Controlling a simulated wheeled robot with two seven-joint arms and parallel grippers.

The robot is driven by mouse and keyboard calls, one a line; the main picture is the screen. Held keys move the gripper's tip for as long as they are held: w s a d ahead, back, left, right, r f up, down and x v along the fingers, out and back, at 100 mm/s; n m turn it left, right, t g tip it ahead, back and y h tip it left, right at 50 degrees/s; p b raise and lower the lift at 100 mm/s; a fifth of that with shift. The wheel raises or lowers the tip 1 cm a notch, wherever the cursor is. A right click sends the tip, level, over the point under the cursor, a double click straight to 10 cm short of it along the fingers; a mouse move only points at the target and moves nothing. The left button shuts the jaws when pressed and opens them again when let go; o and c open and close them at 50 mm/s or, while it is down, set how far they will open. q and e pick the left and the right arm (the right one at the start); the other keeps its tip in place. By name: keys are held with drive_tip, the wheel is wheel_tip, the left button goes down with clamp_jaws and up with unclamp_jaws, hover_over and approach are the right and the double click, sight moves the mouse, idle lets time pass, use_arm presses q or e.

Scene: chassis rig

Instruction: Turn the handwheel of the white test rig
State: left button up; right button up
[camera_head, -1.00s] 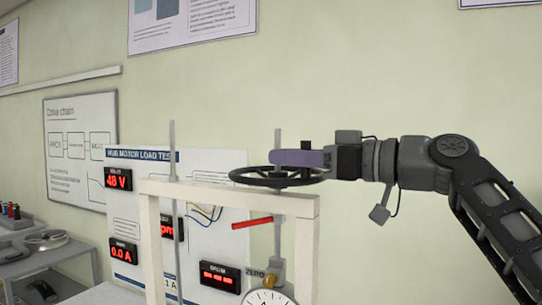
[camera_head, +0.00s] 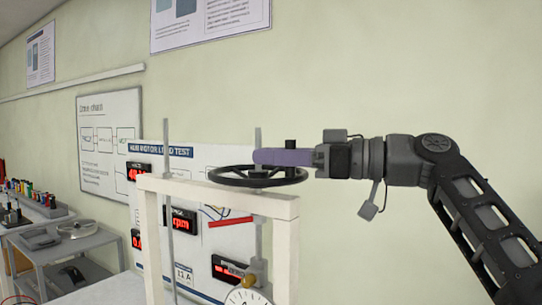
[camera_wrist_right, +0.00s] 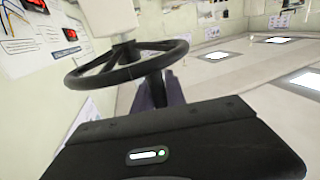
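The white test rig has a light frame (camera_head: 230,199) with a black handwheel (camera_head: 232,181) lying flat above its top bar. A short dark upright handle (camera_head: 291,145) stands at the wheel's right side. My right gripper (camera_head: 283,157) reaches in from the right, its purple fingers level above the rim. In the right wrist view the handwheel (camera_wrist_right: 92,78) shows with the dark handle (camera_wrist_right: 157,88) between the purple fingers, which sit close on both sides and appear shut on it. The fingertips are partly hidden by the gripper body. My left gripper is out of view.
A white panel (camera_head: 158,170) with red displays stands behind the frame. Thin grey rods rise through the frame, and a round dial (camera_head: 246,298) sits below. A grey side table (camera_head: 62,243) with small items stands at left.

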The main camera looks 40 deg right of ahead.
drive_tip(key=o, duration=0.4)
drive_tip(key=shift+d, duration=0.4)
drive_tip(key=shift+o, duration=0.3)
drive_tip(key=shift+a, duration=0.15)
drive_tip(key=b+v, duration=0.1)
drive_tip(key=v, duration=0.6)
drive_tip(key=shift+s+d, duration=0.25)
drive_tip(key=shift+s, duration=0.1)
